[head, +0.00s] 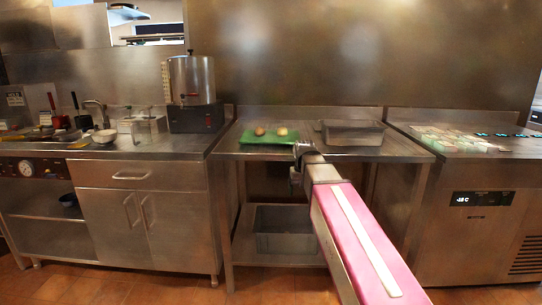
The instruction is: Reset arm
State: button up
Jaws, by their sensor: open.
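My arm, pink with a pale strip, reaches from the lower right of the head view toward the middle steel table.
A grey metal tray (352,133) stands right of my gripper on the table (400,150). A steel boiler (192,82) stands left. A grey bin (285,240) sits on the lower shelf. A freezer counter (470,220) with packets on top is at right.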

jog(key=s+d+f, duration=0.3)
jog(key=s+f, duration=0.5)
jog(key=f, duration=0.4)
jog(key=s+d+f, duration=0.3)
jog(key=s+f, duration=0.4)
jog(key=f, duration=0.5)
jog(key=shift+s+d+m+g, duration=0.35)
jog(key=shift+s+m+g, duration=0.05)
